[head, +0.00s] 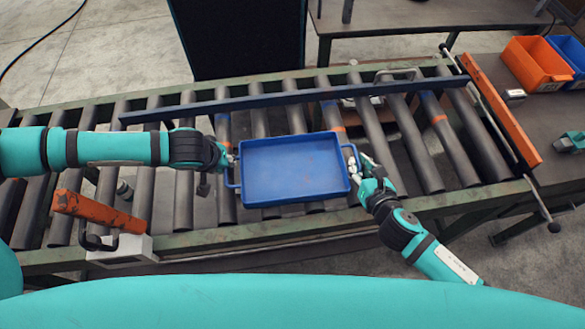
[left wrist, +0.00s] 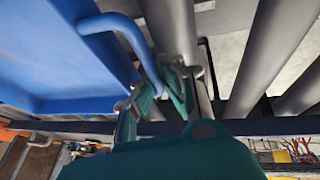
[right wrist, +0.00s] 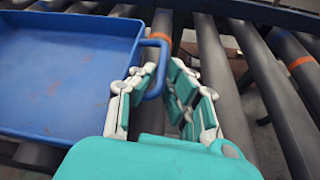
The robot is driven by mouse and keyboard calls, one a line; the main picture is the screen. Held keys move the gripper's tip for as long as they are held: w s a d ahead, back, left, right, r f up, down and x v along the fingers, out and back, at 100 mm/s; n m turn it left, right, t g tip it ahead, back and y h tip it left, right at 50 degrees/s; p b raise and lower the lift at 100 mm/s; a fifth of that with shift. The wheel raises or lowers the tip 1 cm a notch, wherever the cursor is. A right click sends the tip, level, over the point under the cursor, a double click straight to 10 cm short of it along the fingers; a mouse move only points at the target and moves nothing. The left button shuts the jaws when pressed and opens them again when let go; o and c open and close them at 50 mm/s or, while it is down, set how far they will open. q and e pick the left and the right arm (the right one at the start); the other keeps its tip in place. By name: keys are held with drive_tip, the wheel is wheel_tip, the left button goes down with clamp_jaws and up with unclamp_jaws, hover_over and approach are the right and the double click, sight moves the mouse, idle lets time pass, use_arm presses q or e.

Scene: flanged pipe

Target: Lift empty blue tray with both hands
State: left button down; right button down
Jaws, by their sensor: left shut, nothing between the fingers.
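The empty blue tray (head: 293,168) lies level over the conveyor rollers in the head view, with a looped handle at each short end. My left gripper (head: 230,160) is at its left handle (head: 232,178). In the left wrist view that handle (left wrist: 132,38) runs down to the fingers (left wrist: 160,88), which are shut with nothing gripped; their exact contact with the bar is unclear. My right gripper (head: 357,172) is at the right end. In the right wrist view its fingers (right wrist: 161,88) are open, with the right handle (right wrist: 162,60) between them, closer to the left finger.
A dark blue rail (head: 285,102) runs along the conveyor behind the tray. An orange-handled part (head: 98,211) stands at the front left edge. Orange (head: 537,64) and blue bins stand on a side table at the right. Bare rollers (head: 418,140) lie right of the tray.

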use_arm(q)
drive_tip(key=shift+r, duration=0.15)
use_arm(e)
drive_tip(key=shift+r, duration=0.15)
